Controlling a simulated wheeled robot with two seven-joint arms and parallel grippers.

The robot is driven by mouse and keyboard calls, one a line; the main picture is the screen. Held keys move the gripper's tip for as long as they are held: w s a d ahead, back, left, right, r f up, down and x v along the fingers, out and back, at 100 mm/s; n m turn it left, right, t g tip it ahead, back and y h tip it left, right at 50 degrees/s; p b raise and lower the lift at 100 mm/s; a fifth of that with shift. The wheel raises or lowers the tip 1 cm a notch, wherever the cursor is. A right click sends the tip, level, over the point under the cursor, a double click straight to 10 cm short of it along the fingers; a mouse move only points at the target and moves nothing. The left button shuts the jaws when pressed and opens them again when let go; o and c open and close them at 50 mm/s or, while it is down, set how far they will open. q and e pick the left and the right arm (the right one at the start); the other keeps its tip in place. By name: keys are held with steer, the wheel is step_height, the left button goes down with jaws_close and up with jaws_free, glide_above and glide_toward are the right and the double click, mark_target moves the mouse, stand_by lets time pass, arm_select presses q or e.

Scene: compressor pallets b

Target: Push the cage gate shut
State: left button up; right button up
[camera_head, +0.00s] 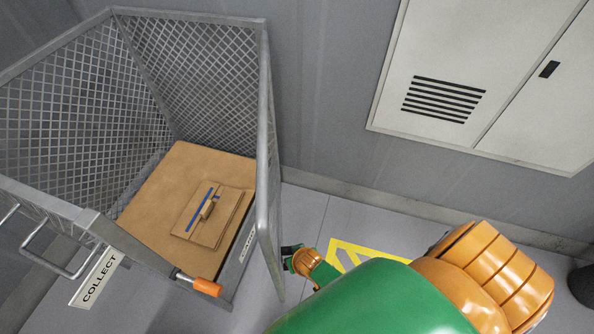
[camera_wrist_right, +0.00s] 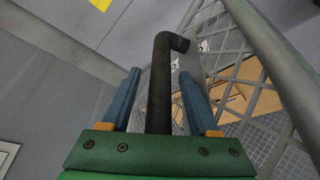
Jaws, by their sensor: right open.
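The metal mesh cage (camera_head: 75,100) stands at the left in the head view. A tube-framed mesh panel (camera_head: 268,150), seemingly the gate, is seen nearly edge-on at its right side. Its tube and mesh (camera_wrist_right: 275,70) also seem to fill the right of the wrist view. My right gripper (camera_head: 293,256) is low, just right of this panel, outside the cage. In the wrist view my right gripper (camera_wrist_right: 162,90) has its blue fingers apart. A dark bent rod (camera_wrist_right: 160,75) lies between them, its end turning right; I cannot tell what it is fixed to.
A brown carton (camera_head: 160,200) with a smaller package (camera_head: 212,218) sits inside the cage. An orange-tipped handle (camera_head: 205,287) and a COLLECT sign (camera_head: 97,280) are at the cage front. A yellow floor marking (camera_head: 350,252) is right of my gripper. A wall cabinet (camera_head: 440,60) is behind.

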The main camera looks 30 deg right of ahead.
steer(key=p+v, duration=0.4)
steer(key=v, duration=0.3)
steer(key=shift+p, duration=0.3)
